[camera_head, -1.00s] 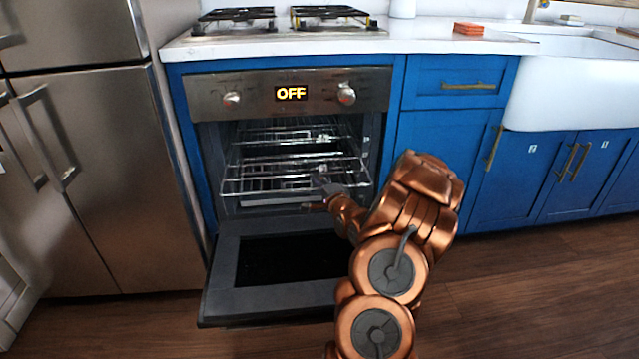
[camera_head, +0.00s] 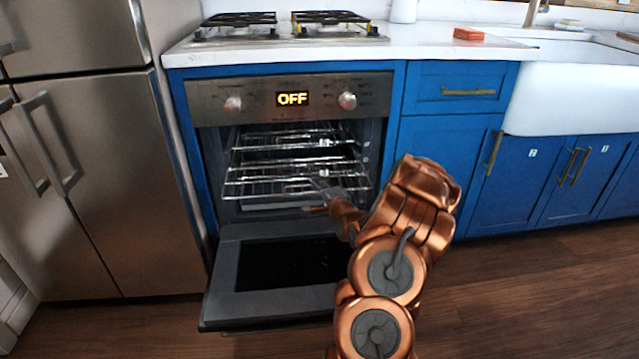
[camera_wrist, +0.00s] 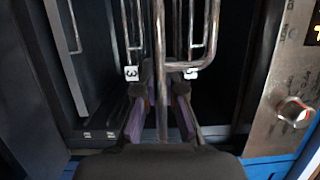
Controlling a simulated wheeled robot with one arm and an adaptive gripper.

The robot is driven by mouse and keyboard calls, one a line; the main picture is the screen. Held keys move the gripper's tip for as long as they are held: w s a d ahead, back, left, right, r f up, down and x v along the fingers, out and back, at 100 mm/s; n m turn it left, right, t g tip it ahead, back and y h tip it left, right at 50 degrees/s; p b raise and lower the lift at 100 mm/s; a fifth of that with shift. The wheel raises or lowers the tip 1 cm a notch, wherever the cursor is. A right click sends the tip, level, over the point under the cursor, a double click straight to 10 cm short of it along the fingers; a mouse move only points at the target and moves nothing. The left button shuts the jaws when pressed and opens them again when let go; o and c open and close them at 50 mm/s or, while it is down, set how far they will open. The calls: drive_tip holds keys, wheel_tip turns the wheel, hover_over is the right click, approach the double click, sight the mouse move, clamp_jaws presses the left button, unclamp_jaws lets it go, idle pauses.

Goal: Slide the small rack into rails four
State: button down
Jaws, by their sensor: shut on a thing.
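The small rack (camera_head: 250,189) is a silver wire rack in the open oven, at the oven mouth in the head view. My gripper (camera_wrist: 160,92) is shut on a bar of it, and the bar runs between the two fingers in the wrist view. In the head view my gripper (camera_head: 322,190) is at the right half of the rack's front edge. Rail labels show in the wrist view: a white tag reading 3 (camera_wrist: 131,73) and another tag (camera_wrist: 191,73) that is hard to read. I cannot tell which rails the rack's sides are in.
Another wire rack (camera_head: 285,137) sits higher in the oven. The oven door (camera_head: 228,285) is folded down below my arm. A steel fridge (camera_head: 110,190) stands close on the left and blue cabinets (camera_head: 450,150) on the right. Wooden floor is clear at the lower right.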

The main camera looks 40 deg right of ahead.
sight(311, 164)
drive_tip(key=shift+w+d+r, duration=0.1)
drive_tip(key=shift+w, duration=0.05)
drive_tip(key=shift+w+d+p, duration=0.2)
drive_tip(key=shift+w+p, duration=0.1)
drive_tip(key=shift+p, duration=0.2)
drive_tip(key=shift+w+d+p, duration=0.6)
drive_tip(key=shift+w, duration=0.15)
drive_tip(key=shift+w, duration=0.1)
drive_tip(key=shift+w+d+p, duration=0.65)
drive_tip(key=shift+w+d, duration=0.4)
drive_tip(key=shift+w, duration=0.25)
drive_tip(key=shift+w+d, duration=0.4)
drive_tip(key=shift+w, duration=0.2)
drive_tip(key=shift+d, duration=0.1)
